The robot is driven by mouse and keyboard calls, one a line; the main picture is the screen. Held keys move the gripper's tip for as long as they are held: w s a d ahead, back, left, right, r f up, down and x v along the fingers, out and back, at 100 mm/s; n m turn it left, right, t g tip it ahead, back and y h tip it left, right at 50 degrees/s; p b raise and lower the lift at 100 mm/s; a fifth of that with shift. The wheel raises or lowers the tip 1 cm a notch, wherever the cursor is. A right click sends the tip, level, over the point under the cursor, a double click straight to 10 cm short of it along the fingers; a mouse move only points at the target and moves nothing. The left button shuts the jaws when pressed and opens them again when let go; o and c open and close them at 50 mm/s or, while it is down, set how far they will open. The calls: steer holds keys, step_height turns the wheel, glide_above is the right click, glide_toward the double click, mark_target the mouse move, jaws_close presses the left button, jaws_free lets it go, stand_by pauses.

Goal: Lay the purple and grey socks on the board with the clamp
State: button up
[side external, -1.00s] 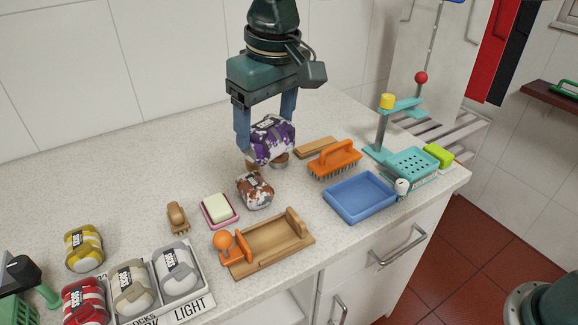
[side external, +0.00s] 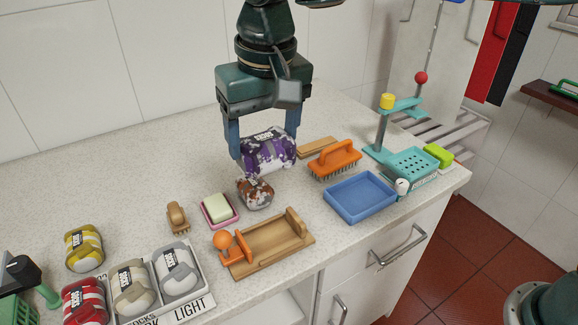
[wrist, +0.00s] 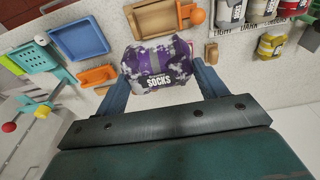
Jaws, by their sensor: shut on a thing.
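In the wrist view the bundle (wrist: 157,66) sits between the two fingers of my gripper (wrist: 160,72). The wooden board with the clamp (side external: 272,246) lies empty near the counter's front edge, in front of the held bundle. Its orange knob (side external: 222,240) is at the left end. The board also shows at the top of the wrist view (wrist: 165,18).
Brown and white socks (side external: 255,194) lie just below the held bundle. A soap dish (side external: 233,222), blue tray (side external: 360,197) and orange brush (side external: 334,158) stand around. A teal stand (side external: 381,135) rises at the right. A sorting tray (side external: 206,298) with socks is front left.

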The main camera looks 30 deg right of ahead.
step_height(320, 180, down, 14)
steer(key=shift+r, duration=0.25)
steer(key=shift+f, duration=0.1)
steer(key=shift+f, duration=2)
steer(key=shift+f, duration=0.15)
steer(key=o, duration=1.1)
steer(key=shift+o, duration=0.2)
